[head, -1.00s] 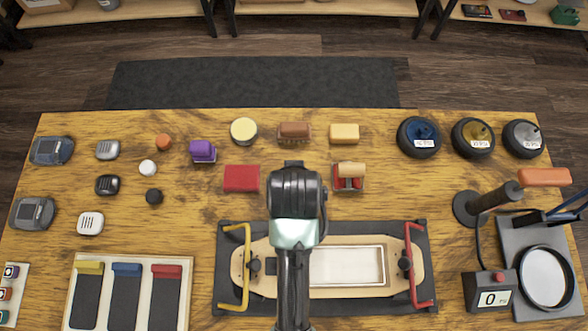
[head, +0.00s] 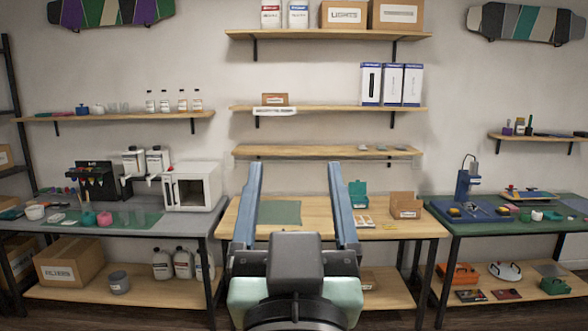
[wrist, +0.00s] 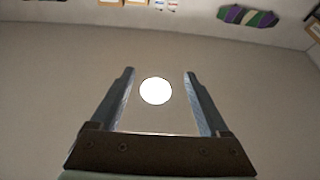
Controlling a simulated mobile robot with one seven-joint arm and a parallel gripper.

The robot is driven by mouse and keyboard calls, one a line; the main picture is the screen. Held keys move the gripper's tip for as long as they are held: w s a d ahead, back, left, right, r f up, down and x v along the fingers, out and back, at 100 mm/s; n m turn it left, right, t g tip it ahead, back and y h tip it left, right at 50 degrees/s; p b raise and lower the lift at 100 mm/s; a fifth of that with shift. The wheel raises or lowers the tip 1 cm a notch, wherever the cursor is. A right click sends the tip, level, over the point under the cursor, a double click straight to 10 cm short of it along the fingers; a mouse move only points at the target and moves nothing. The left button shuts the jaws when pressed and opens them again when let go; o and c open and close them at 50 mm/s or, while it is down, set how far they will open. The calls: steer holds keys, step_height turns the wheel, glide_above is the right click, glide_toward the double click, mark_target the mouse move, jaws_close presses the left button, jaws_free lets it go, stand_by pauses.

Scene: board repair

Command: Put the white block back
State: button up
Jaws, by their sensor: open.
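My gripper (head: 294,180) is raised in the middle foreground of the head view, its two long blue-grey fingers wide apart and pointing away from me. Nothing is held between them. In the wrist view, my gripper (wrist: 158,75) is also open. A bright white disc (wrist: 155,91) shows between the fingers there, against a plain grey surface; it looks far off, like a lamp. I cannot pick out a white block for certain in either current view.
A wooden workbench (head: 393,232) with a green mat (head: 280,212) and an open cardboard box (head: 405,204) stands ahead. Above it, the lowest wall shelf (head: 300,152) is mostly bare. A white microwave-like box (head: 191,187) stands left; a green-topped bench (head: 480,230) stands right.

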steer(key=s+r+t, duration=0.4)
steer(key=s+r, duration=0.3)
steer(key=r, duration=0.4)
steer(key=shift+s+t, duration=0.3)
